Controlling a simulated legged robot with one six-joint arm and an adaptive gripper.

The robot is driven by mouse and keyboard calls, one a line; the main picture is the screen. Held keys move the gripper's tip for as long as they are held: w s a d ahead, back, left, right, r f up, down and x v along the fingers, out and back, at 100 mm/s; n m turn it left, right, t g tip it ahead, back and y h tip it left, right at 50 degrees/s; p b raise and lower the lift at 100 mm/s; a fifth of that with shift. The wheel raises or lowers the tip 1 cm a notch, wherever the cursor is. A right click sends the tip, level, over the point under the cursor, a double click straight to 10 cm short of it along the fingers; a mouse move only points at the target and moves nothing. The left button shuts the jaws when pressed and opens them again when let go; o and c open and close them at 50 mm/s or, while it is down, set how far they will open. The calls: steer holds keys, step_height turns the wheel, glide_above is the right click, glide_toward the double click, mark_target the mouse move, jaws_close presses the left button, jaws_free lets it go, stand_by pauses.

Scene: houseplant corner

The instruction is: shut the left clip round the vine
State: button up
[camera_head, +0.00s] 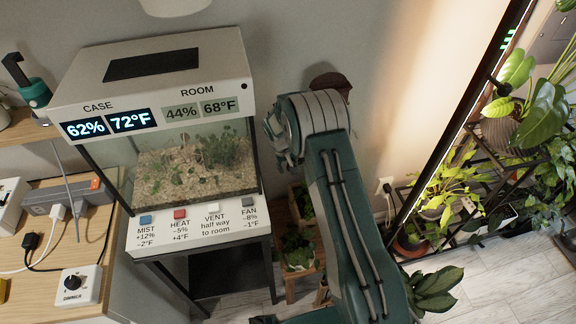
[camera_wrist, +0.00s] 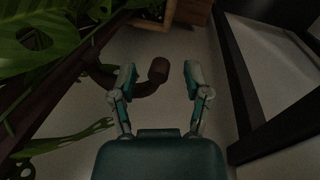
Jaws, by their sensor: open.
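My gripper (camera_wrist: 160,80) is open in the wrist view, with one finger on each side of a brown curved piece (camera_wrist: 150,87) that has a thick rounded end. The piece looks like an open clip, but I cannot tell for certain. It reaches in from the left, and no contact with either finger shows clearly. A dark brown stem or pole (camera_wrist: 72,72), possibly the vine, runs diagonally at the left among green leaves (camera_wrist: 35,45). In the head view my gripper (camera_head: 279,140) is beside the right side of the glass case, mostly hidden by my arm. No clip shows there.
The glass case (camera_head: 150,80) with its panel stands left of my arm. A dark frame (camera_wrist: 240,85) edges the right of the wrist view. A brown rounded object (camera_head: 330,81) shows behind my arm. Potted plants (camera_head: 300,254) stand low behind it, and a plant shelf (camera_head: 480,190) is at right.

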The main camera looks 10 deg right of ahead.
jaws_close()
steer(key=shift+s, duration=0.15)
steer(key=s+d+n+t+y, duration=0.1)
steer(key=s+d+n, duration=0.5)
steer(key=n, duration=1.3)
steer(key=shift+s+d+t+y, duration=0.25)
steer(key=shift+d+t+y, duration=0.05)
steer(key=shift+d+y, duration=0.6)
